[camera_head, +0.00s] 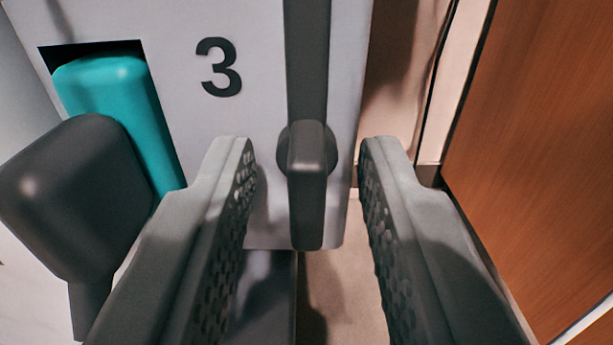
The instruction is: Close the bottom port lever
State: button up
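A dark grey lever (307,205) with a rounded end shows at the middle of the view, in front of a white panel marked 3 (185,130). A dark round hub shows behind it, and a dark vertical bar (307,55) runs up from there. My gripper (307,152) is open, with one finger on each side of the lever. A gap shows between the lever and each finger, so neither appears to touch it. I cannot tell from this view whether this is the bottom port lever.
A teal rounded part (115,105) sits in a dark slot of the panel at the left. A large dark grey knob (75,195) stands in front of it, close to my left finger. A brown wood panel (545,140) rises at the right. Pale floor shows below.

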grip_shut()
jog(key=shift+n, duration=0.4)
jog(key=n, duration=0.3)
jog(key=shift+a+n, duration=0.1)
jog(key=shift+n, duration=0.2)
jog(key=n, duration=0.3)
jog(key=shift+n, duration=0.3)
jog(key=n, duration=0.9)
jog(key=shift+a+f+n, duration=0.2)
jog(key=shift+f+n, duration=0.05)
jog(key=shift+n, duration=0.35)
